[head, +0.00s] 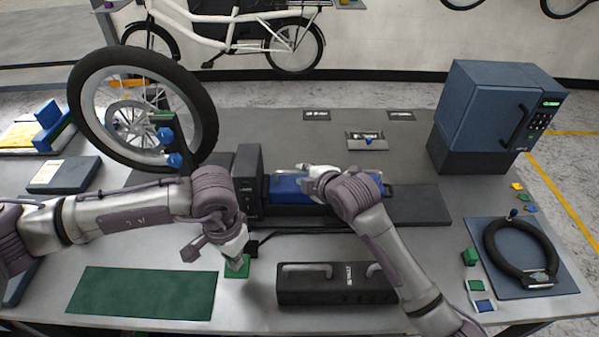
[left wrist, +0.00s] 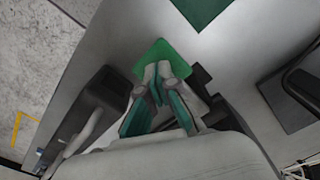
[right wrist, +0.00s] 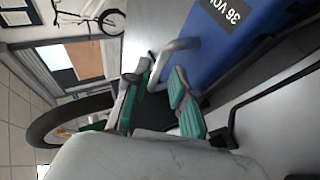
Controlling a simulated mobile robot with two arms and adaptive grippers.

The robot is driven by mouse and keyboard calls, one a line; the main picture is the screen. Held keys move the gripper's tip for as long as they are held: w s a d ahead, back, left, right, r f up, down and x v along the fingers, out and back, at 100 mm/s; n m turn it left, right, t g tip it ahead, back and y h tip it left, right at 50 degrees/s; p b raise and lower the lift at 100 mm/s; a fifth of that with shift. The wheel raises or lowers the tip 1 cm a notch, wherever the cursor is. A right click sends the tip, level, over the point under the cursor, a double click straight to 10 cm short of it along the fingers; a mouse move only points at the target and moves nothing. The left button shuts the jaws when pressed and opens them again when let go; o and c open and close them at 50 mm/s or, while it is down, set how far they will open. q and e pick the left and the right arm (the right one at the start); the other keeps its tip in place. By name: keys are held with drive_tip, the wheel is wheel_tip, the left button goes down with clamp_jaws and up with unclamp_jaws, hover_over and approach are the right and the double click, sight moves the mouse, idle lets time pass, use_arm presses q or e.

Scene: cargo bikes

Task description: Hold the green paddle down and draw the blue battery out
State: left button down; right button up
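The green paddle (head: 237,267) lies at the front of the dark battery dock (head: 248,180). My left gripper (head: 240,262) is over it with its fingers close together. In the left wrist view the fingertips (left wrist: 158,72) sit on or just above the paddle (left wrist: 172,52); contact is not certain. The blue battery (head: 290,188) lies in the dock, partly hidden by my right gripper (head: 312,180). In the right wrist view the battery (right wrist: 225,45) has a grey loop handle (right wrist: 170,58). My right fingers (right wrist: 160,75) stand apart on either side of the handle.
A dark case with a handle (head: 335,285) stands in front of the dock, between my arms. A green mat (head: 142,293) lies front left. A wheel (head: 85,95) stands at the back left. A blue-grey cabinet (head: 490,115) stands back right. The dark rail (head: 420,205) right of the battery is clear.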

sight(368, 171)
drive_tip(key=shift+x, duration=1.9)
drive_tip(key=shift+c, duration=0.4)
clamp_jaws()
drive_tip(key=shift+d, duration=0.2)
use_arm(q)
drive_tip(key=shift+a, duration=0.15)
use_arm(e)
drive_tip(key=shift+d, duration=0.4)
drive_tip(key=shift+w+d+r, duration=0.1)
drive_tip(key=shift+d, duration=3.9)
drive_tip(key=shift+d+r, duration=0.1)
drive_tip(key=shift+d, duration=3.9)
use_arm(q)
drive_tip(key=shift+r, duration=3.5)
